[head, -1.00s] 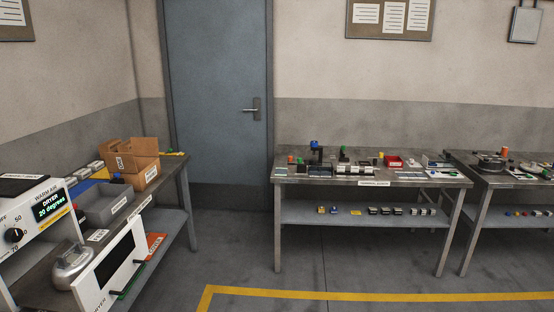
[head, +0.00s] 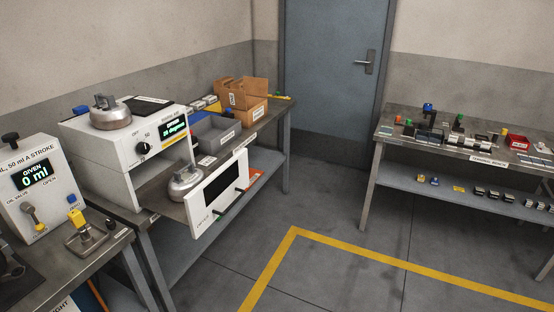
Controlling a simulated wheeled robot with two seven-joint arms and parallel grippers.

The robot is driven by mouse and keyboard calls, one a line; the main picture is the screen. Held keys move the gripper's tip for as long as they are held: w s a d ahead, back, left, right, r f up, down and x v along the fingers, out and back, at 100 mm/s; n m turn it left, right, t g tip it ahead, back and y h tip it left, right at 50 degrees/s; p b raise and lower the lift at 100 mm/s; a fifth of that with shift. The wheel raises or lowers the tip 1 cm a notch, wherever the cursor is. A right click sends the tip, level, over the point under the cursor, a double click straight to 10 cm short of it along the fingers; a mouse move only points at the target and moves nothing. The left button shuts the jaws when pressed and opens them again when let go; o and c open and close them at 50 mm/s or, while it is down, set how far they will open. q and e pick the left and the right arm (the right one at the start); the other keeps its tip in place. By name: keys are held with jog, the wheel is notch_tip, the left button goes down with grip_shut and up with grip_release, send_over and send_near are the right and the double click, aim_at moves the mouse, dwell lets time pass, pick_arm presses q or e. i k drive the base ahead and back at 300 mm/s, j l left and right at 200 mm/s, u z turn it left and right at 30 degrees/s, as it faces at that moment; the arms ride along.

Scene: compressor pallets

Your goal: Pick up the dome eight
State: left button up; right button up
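Two silver metal domes are in the head view. One dome (head: 110,117) sits on top of the white warm-air dryer (head: 122,148). The other dome (head: 186,182) sits low at the dryer's opening, behind its swung-open door (head: 219,192). I cannot read a number on either, so I cannot tell which is dome eight. Neither of my grippers shows in the view.
An oil dispenser (head: 34,187) reading 0 ml stands left of the dryer. A grey bin (head: 207,134) and cardboard boxes (head: 243,98) stand beyond it. Another workbench (head: 398,142) with small parts is at right. The floor (head: 330,262) between is clear.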

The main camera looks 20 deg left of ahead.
aim_at(182, 182)
jog(key=u, duration=1.3)
jog(key=i+u, duration=0.3)
jog(key=i, duration=1)
